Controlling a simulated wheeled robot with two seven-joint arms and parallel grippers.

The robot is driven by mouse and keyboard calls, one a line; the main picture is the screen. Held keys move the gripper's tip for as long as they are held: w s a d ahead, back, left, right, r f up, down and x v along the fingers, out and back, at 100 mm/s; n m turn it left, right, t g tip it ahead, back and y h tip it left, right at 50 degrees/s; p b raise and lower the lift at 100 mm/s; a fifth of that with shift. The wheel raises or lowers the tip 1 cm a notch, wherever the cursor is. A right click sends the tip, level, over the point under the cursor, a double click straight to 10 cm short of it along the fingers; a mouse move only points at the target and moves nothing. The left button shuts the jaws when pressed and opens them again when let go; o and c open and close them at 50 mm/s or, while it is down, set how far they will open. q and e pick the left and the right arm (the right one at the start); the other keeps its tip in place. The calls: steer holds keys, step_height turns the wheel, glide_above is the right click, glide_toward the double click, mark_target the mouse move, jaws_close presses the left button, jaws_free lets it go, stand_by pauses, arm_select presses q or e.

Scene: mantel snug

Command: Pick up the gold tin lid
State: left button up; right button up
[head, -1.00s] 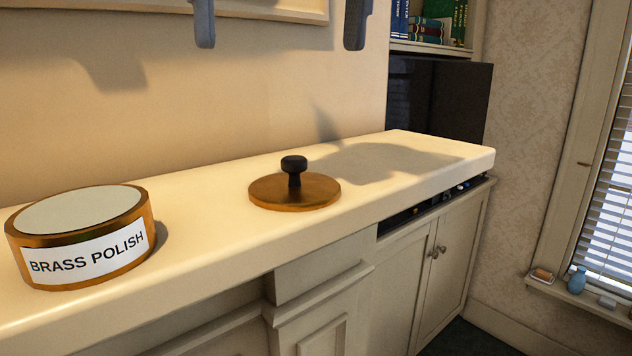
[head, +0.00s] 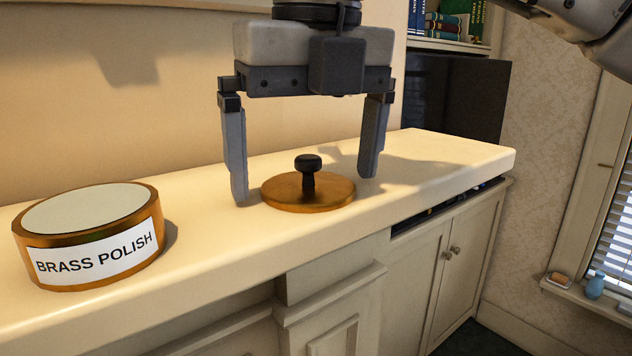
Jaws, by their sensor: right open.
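The gold tin lid (head: 283,196) lies flat on the cream mantel shelf (head: 222,238), with its black knob (head: 308,165) upright in the middle. My right gripper (head: 304,186) points down over the lid and is open and empty. One finger is at the left of the lid and the other at its right rear, with the knob between them. I cannot tell whether the fingers touch the lid or the shelf. The round gold tin labelled "BRASS POLISH" (head: 92,262) stands on the shelf at the left. My left gripper is not in view.
The shelf is clear between the tin and the lid and to the right of the lid. The wall (head: 180,120) rises close behind. A cabinet (head: 425,270) stands below at the right. A window sill (head: 588,296) with small items is at the far right.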

steer(key=c, duration=1.1)
steer(key=shift+c, duration=0.2)
